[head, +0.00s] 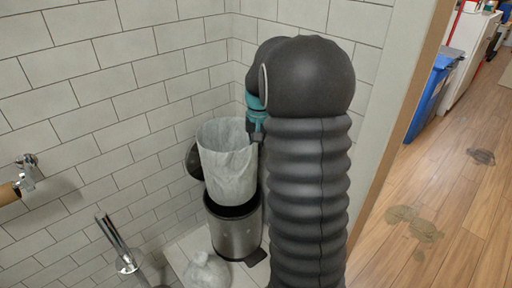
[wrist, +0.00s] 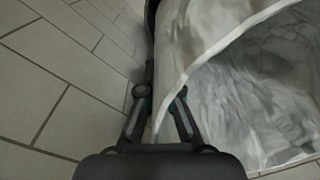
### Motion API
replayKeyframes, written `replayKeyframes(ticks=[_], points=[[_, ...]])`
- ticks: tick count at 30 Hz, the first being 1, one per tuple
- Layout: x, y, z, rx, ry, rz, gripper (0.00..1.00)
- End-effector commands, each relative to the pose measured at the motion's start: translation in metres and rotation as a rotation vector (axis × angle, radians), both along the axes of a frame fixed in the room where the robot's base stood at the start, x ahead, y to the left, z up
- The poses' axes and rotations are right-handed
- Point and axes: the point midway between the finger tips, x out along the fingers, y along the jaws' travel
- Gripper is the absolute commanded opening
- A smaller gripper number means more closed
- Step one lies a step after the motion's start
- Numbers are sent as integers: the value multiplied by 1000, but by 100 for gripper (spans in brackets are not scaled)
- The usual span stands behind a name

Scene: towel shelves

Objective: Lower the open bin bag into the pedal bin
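The open bin bag (head: 228,170) is whitish and translucent, hanging upright with its mouth up. Its lower end overlaps the dark opening of the steel pedal bin (head: 236,238) in the head view; I cannot tell how far inside it is. The bin's dark lid (head: 193,162) stands raised behind the bag, to the left. My gripper (head: 257,128) is at the right side of the bag's rim. In the wrist view the fingers of my gripper (wrist: 158,97) pinch the wall of the bag (wrist: 176,45) at its rim. The bag's open inside shows on the right there.
A knotted whitish bag (head: 207,272) lies on the floor in front of the bin. A toilet brush (head: 122,250) stands to the left, below a wall-mounted roll holder (head: 28,178). Tiled walls close off the corner behind. A door frame edge (head: 405,100) is on the right.

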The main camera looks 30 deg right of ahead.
Motion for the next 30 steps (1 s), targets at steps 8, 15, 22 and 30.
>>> replayKeyframes(ticks=[8, 15, 22, 30], points=[[0, 0, -27, 0, 1, 0, 0], [0, 0, -48, 1, 2, 0, 0], [0, 0, -67, 0, 1, 0, 0], [0, 0, -90, 1, 2, 0, 0]])
